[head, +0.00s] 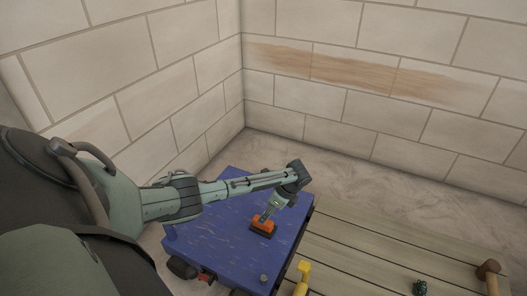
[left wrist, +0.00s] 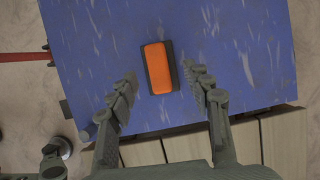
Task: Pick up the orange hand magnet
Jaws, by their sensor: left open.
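The orange hand magnet (head: 262,229) lies on the blue table top, with a dark body showing around its orange part. It also shows in the left wrist view (left wrist: 156,68), upright in the picture and between the lines of my two fingers. My left gripper (head: 267,214) is above the magnet and points down at it. In the left wrist view my left gripper (left wrist: 160,78) is open, with one finger on each side of the magnet and a gap to both. My right gripper does not show in either view.
The scuffed blue table (head: 206,239) stands near the corner of two block walls. A wooden plank surface (head: 350,258) adjoins it at the right. On it are a yellow-handled tool (head: 302,278), a small dark green object (head: 420,287) and a wooden mallet (head: 489,272).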

